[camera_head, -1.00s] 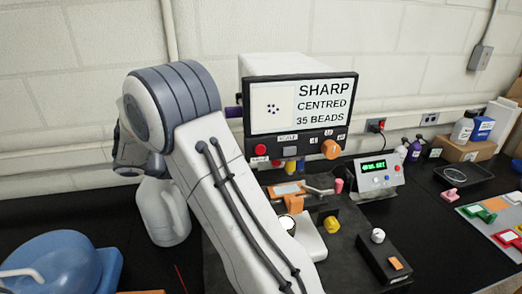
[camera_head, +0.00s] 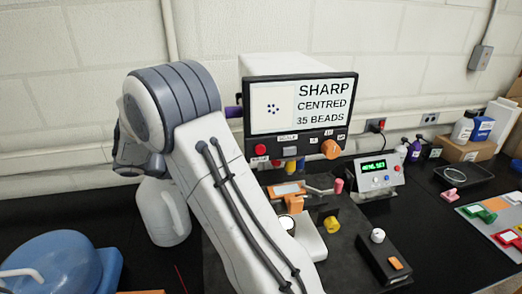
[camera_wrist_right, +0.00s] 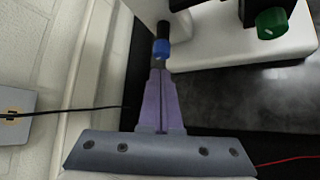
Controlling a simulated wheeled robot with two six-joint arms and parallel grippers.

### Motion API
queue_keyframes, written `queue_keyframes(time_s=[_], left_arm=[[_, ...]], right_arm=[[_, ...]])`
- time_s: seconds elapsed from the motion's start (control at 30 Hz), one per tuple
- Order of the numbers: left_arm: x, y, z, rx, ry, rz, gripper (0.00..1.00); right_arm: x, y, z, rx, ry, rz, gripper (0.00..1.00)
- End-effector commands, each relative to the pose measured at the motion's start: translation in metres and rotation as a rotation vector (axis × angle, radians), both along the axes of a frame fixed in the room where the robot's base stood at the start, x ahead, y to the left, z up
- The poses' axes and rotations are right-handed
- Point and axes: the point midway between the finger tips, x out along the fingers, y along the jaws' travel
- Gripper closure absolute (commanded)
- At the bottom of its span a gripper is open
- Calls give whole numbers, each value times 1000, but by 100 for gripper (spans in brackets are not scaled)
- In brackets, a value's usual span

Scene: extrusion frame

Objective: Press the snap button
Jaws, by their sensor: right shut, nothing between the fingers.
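The monitor (camera_head: 300,108) shows a cluster of dots and the words SHARP, CENTRED, 35 BEADS. Its lower panel has a red button (camera_head: 261,149), a grey button (camera_head: 289,151) and an orange knob (camera_head: 330,149). The small labels are too blurred for me to tell which control is the snap button. My right gripper (camera_wrist_right: 160,72) has purple fingers, shut and empty, pointing at a blue-ended cylinder (camera_wrist_right: 161,49); I cannot tell whether they touch. My left gripper is not in view.
A box with a green readout (camera_head: 375,172) stands right of the monitor. A black box (camera_head: 384,260) with an orange switch is in front. A white jug (camera_head: 162,212) stands left, beside a blue lidded vessel (camera_head: 50,265). A green knob (camera_wrist_right: 271,23) is on the white instrument.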

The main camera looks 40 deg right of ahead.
Motion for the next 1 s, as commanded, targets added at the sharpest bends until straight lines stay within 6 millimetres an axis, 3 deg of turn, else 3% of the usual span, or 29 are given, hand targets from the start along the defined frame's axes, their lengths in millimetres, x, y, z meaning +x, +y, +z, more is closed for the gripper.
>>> queue_keyframes(time_s=[0.33, 0.47, 0.57, 0.67, 0.8, 1.0], left_arm=[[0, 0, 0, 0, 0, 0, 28], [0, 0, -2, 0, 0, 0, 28], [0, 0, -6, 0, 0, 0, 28], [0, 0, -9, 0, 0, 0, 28], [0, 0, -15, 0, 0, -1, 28], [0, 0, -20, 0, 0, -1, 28]], right_arm=[[-1, 3, 0, 6, -2, 1, 100], [-14, 28, -1, 73, -21, 6, 100], [-39, 71, -4, 191, -48, 11, 100], [-78, 124, -10, 350, -77, 9, 100], [-145, 193, -19, 589, -101, -9, 100], [-232, 258, -30, 872, -103, -63, 100]])
